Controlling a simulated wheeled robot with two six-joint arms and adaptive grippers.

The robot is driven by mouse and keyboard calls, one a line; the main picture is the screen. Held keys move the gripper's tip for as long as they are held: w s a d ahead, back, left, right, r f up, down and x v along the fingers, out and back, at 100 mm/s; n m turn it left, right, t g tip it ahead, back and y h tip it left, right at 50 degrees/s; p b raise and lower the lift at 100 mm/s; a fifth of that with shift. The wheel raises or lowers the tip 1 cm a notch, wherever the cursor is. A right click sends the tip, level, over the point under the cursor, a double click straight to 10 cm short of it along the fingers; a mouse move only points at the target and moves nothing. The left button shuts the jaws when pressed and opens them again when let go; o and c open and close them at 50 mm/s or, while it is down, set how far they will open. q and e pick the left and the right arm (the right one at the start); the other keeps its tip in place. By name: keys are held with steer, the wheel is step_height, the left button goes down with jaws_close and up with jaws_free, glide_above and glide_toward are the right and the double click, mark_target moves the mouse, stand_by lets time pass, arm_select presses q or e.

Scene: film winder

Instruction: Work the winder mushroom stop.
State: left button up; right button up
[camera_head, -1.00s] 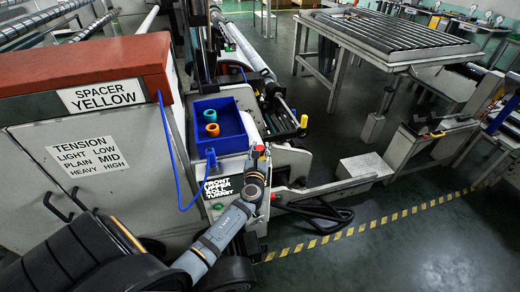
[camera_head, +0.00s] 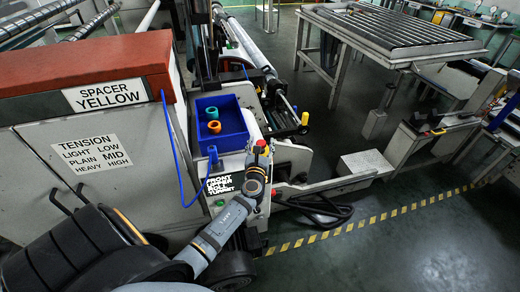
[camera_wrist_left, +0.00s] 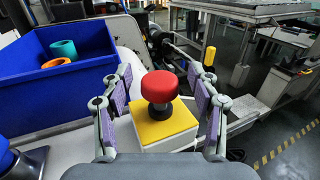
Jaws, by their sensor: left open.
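The mushroom stop is a red round button (camera_wrist_left: 162,87) on a dark stem over a yellow box (camera_wrist_left: 165,124). In the head view its red cap (camera_head: 260,143) shows small, just beyond my left gripper (camera_head: 259,158). In the left wrist view my left gripper (camera_wrist_left: 161,84) is open, with purple-padded fingers on both sides of the red button. A gap shows between the pads and the button on each side. My right gripper is not in view.
A blue bin (camera_head: 222,122) with a teal ring (camera_head: 212,112) and an orange ring (camera_head: 214,126) stands just left of the stop. A blue cable (camera_head: 172,150) hangs on the white cabinet (camera_head: 90,160). A sign panel (camera_head: 222,190) sits below. Open floor lies right.

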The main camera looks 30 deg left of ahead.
arm_select(q)
steer(key=v, duration=1.1)
steer(key=shift+s, duration=0.3)
steer(key=shift+d, duration=0.15)
steer(key=s+d+f+n+g+h+b, duration=0.1)
steer(key=s+f+n+g+h, duration=0.25)
steer(key=f, duration=0.95)
steer(key=s+f+n+g+b, duration=0.2)
steer(key=s+f+n, duration=0.35)
steer(key=f, duration=0.65)
steer(key=s+d+f+n+g+h+b, duration=0.1)
steer(key=s+f+n+g, duration=0.3)
steer(key=f, duration=0.9)
steer(key=s+d+f+n+g+h+b, duration=0.1)
steer(key=s+f+n+g, duration=0.1)
steer(key=s+f+n, duration=0.6)
steer(key=s+f+n+g+h+b, duration=0.1)
steer(key=s+f+n, duration=0.8)
steer(key=s, duration=0.9)
steer(key=shift+d+f+g+h+b, duration=0.45)
steer(key=shift+f+g, duration=0.3)
steer(key=shift+g, duration=0.4)
